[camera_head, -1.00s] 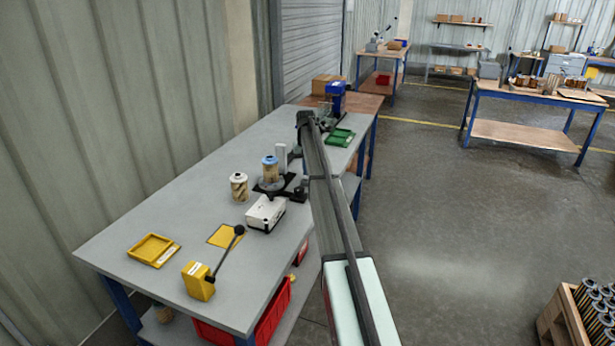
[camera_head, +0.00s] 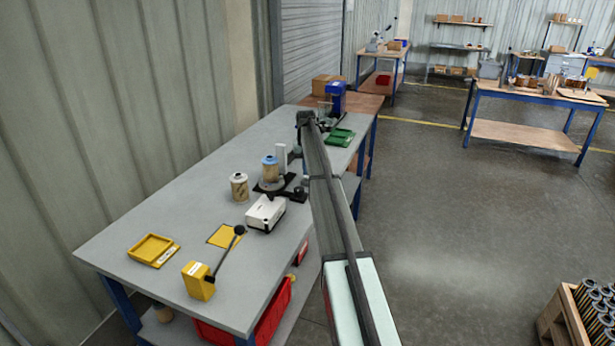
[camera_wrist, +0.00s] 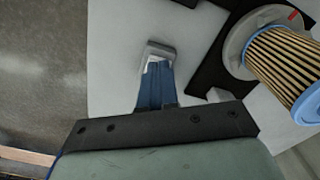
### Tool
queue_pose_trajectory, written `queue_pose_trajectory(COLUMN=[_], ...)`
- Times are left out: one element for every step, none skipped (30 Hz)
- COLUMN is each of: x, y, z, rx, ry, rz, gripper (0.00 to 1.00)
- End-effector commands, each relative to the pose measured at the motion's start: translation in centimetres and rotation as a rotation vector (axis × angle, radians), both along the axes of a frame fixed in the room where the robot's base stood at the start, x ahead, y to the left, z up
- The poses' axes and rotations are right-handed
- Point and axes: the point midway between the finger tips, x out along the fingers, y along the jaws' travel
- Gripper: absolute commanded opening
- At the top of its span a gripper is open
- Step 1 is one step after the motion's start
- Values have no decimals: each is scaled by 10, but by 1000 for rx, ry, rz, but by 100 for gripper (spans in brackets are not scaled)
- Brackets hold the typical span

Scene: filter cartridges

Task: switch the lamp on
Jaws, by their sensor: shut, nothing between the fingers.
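I cannot make out a thing that is clearly a lamp, nor a lit one. A white box (camera_head: 266,212) with a dark front sits near the bench's right edge. In the head view my arm mostly hides the gripper.
A yellow box with a ball-ended lever (camera_head: 198,281), a yellow tray (camera_head: 153,250) and a second cartridge (camera_head: 239,187) stand on the bench (camera_head: 150,215). A green tray (camera_head: 340,137) and blue device (camera_head: 336,97) are farther back. The bench's left part is mostly clear.

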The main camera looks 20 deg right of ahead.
Motion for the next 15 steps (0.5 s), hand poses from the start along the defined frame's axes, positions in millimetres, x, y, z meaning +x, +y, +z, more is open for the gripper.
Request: queue_pose_trajectory(x=[0,0,0,0,0,0,0,0,0,0,0,0,0,0,0], y=[0,0,0,0,0,0,0,0,0,0,0,0,0,0,0], z=[0,0,0,0,0,0,-1,-1,-1,-2,-2,-3,-3,-4,-5], rx=[0,0,0,0,0,0,0,0,0,0,0,0,0,0,0], ry=[0,0,0,0,0,0,0,0,0,0,0,0,0,0,0], rz=[0,0,0,0,0,0,0,0,0,0,0,0,0,0,0], gripper=[0,0,0,0,0,0,0,0,0,0,0,0,0,0,0])
